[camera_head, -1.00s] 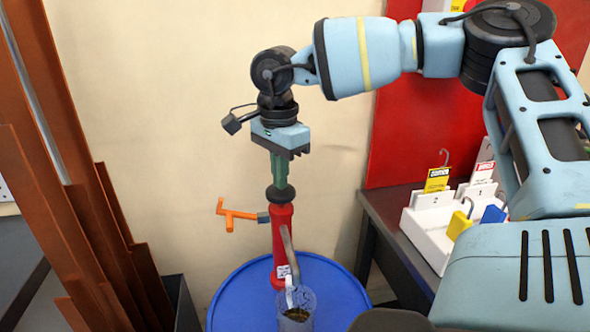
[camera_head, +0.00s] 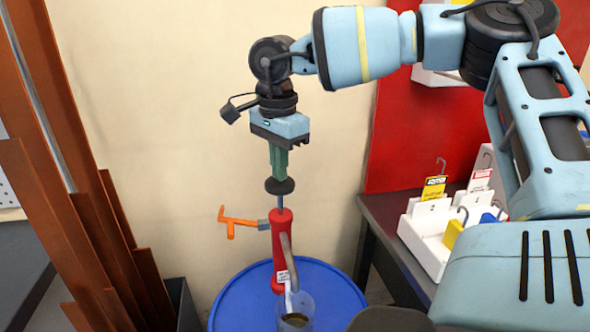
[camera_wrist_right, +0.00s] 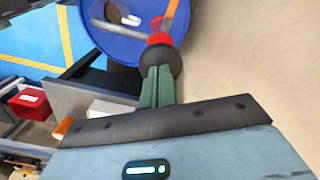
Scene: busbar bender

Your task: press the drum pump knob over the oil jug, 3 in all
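The red drum pump (camera_head: 285,245) stands upright on the blue drum (camera_head: 345,297). Its black knob (camera_head: 280,186) is raised, with a bare rod showing between it and the pump body. My right gripper (camera_head: 279,175) points down with its green fingers together, tips at the top of the knob. The right wrist view also shows the fingers (camera_wrist_right: 157,88) side by side against the black knob (camera_wrist_right: 161,58). The clear oil jug (camera_head: 296,318) sits below the pump's grey spout (camera_head: 289,262) and holds some dark oil. My left gripper is not in view.
An orange handle (camera_head: 240,222) sticks out left of the pump. Brown bars (camera_head: 75,220) stand at the left. A white tray (camera_head: 425,250) with padlocks and tags lies on a dark table (camera_head: 380,225) at the right, beside a red panel.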

